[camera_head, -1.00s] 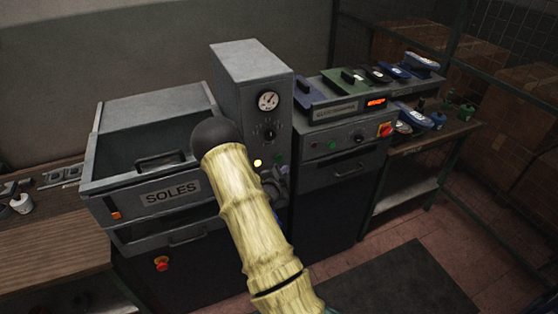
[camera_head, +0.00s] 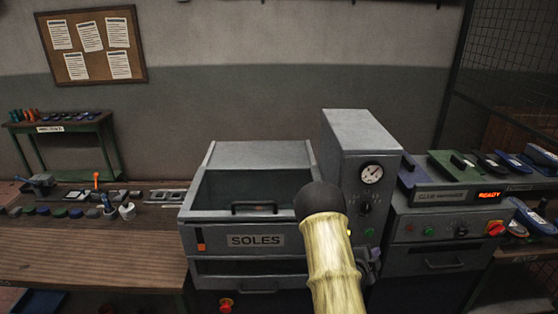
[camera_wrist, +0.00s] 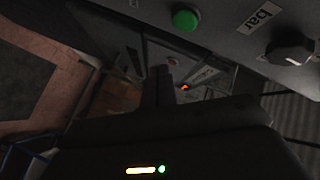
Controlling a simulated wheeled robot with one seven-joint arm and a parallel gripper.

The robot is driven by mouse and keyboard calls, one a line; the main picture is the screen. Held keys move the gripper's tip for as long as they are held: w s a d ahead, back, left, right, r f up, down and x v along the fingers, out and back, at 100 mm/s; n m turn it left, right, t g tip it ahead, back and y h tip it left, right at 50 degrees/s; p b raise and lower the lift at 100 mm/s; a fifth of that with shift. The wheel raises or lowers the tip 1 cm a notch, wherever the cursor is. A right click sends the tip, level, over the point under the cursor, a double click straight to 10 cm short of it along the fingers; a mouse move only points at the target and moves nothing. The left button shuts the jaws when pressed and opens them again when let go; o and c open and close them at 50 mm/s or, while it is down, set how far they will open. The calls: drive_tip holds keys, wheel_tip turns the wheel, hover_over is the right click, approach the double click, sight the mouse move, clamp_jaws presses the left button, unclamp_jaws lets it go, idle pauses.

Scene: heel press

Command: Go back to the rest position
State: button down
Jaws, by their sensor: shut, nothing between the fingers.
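My gripper (camera_wrist: 158,85) shows in the wrist view as dark fingers close together in the middle, shut and empty. It is close to the grey press panel, which has a green button (camera_wrist: 186,18) and a dark knob (camera_wrist: 290,50). The column carries a round gauge (camera_head: 371,173). The SOLES machine (camera_head: 200,225) stands left of my arm.
The glue machine (camera_head: 440,228) with a lit READY display stands to the right. A wooden bench (camera_head: 90,250) with small tools and jars lies to the left. A green side table (camera_head: 60,128) stands at the back left. A cork board (camera_head: 95,45) hangs on the wall.

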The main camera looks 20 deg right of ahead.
drive_tip(key=s+a+r+n+g+y, duration=0.1)
drive_tip(key=a+r+n+y, duration=0.2)
drive_tip(key=a+n+y, duration=0.5)
drive_tip(key=s+a+r+n+y, duration=0.1)
drive_tip(key=a+r+n+y, duration=0.15)
drive_tip(key=a, duration=0.95)
drive_tip(key=s+a+r+n+g+y, duration=0.1)
drive_tip(key=s+a+r+n+g, duration=0.1)
drive_tip(key=s+a+n, duration=0.4)
drive_tip(key=s+a+r+n+g+y, duration=0.1)
drive_tip(key=s+a+r+n, duration=0.3)
drive_tip(key=s, duration=0.6)
drive_tip(key=a+n+g, duration=0.1)
drive_tip(key=a+n, duration=0.1)
drive_tip(key=shift+s+r+n+g+b, duration=0.15)
drive_tip(key=shift+s+n+g+b, duration=0.1)
drive_tip(key=shift+n+g+b, duration=0.1)
drive_tip(key=shift+y, duration=0.25)
